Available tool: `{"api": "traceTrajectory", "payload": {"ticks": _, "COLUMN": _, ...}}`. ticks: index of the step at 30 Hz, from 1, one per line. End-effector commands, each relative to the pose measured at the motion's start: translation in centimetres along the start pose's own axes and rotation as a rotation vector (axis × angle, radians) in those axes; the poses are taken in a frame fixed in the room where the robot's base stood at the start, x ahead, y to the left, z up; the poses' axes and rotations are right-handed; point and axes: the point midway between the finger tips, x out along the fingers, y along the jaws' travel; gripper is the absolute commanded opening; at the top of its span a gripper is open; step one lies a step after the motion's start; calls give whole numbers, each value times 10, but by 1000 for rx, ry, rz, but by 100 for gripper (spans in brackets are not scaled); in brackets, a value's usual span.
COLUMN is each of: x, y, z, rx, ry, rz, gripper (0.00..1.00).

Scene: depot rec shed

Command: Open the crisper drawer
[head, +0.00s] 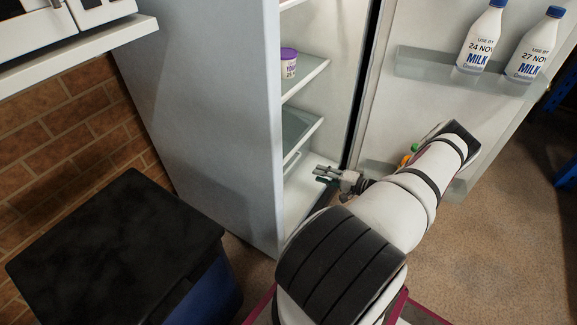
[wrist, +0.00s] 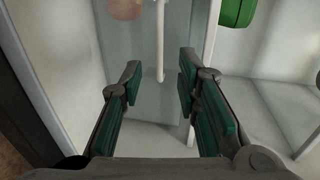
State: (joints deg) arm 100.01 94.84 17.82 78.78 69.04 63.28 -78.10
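The crisper drawer (head: 303,162) is low in the open fridge, under the lowest shelf, and looks shut. Its pale bar handle (head: 291,160) partly shows past the fridge's side wall. In the wrist view, the handle (wrist: 160,45) is a thin white bar on the translucent drawer front (wrist: 181,52). My gripper (head: 319,174) is just in front of the fridge opening, low down. In the wrist view, my gripper (wrist: 160,86) has its fingers apart with nothing held. The bar's end lies between the fingertips in the picture; I see no clear contact.
The fridge door (head: 385,125) stands open on the right, with two milk bottles (head: 480,40) (head: 533,48) on its rack. A purple-lidded tub (head: 288,66) is on a shelf. A black-lidded bin (head: 115,245) stands left. A green item (wrist: 238,12) shows at the wrist view's top.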

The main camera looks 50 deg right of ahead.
Motion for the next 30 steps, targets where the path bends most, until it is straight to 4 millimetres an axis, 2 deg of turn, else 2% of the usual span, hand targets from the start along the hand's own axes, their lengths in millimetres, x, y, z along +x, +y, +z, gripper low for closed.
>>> {"api": "traceTrajectory", "payload": {"ticks": 12, "x": 80, "y": 3, "z": 1, "rx": 0, "ry": -4, "rz": -1, "gripper": 30}}
{"api": "traceTrajectory", "payload": {"ticks": 18, "x": 110, "y": 2, "z": 1, "rx": 0, "ry": -2, "rz": 0, "gripper": 30}}
{"api": "traceTrajectory", "payload": {"ticks": 24, "x": 125, "y": 1, "z": 1, "rx": 0, "ry": -1, "rz": 0, "gripper": 30}}
{"api": "traceTrajectory", "payload": {"ticks": 30, "x": 127, "y": 0, "z": 1, "rx": 0, "ry": -1, "rz": 0, "gripper": 30}}
